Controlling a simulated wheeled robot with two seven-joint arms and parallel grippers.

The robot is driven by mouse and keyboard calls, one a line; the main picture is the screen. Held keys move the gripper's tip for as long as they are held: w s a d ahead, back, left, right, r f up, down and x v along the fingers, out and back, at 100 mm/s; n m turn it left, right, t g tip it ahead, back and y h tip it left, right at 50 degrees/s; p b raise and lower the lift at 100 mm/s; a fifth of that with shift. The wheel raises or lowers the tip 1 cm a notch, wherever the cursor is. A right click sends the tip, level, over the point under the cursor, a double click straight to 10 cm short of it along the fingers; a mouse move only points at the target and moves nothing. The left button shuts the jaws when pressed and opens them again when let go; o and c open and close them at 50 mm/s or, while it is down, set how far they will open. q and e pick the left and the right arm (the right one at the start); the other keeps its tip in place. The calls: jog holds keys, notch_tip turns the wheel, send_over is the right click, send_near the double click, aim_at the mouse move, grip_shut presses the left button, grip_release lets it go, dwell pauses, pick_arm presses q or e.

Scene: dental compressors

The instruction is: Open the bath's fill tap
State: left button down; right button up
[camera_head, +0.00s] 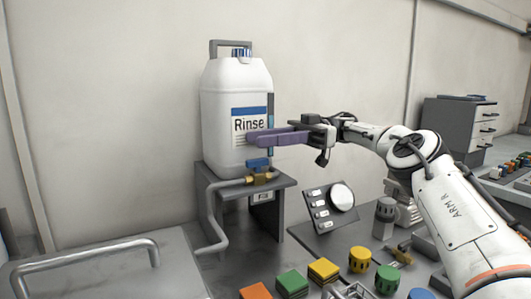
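The fill tap is a brass valve (261,179) with a blue handle (258,164), at the front of the stand below the white Rinse container (222,95). A grey pipe (213,215) runs from the valve down toward the bath (110,270), whose grey lid with a bar handle shows at lower left. My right gripper (252,138) reaches in from the right, its purple fingers in front of the container's label, above the blue handle and apart from it in the picture. The fingers overlap in this view, so their gap cannot be judged. My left gripper is not in view.
The dark stand (286,187) carries the container. A tilted panel with a round dial (342,196) stands right of it. Several coloured knobs and blocks, including a yellow block (323,270), line the front. A grey drawer cabinet (450,125) is at back right.

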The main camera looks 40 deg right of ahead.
aim_at(266, 158)
notch_tip(266, 158, up, 5)
jog(key=shift+p, duration=0.85)
jog(key=shift+r, duration=0.1)
jog(key=shift+s, duration=0.1)
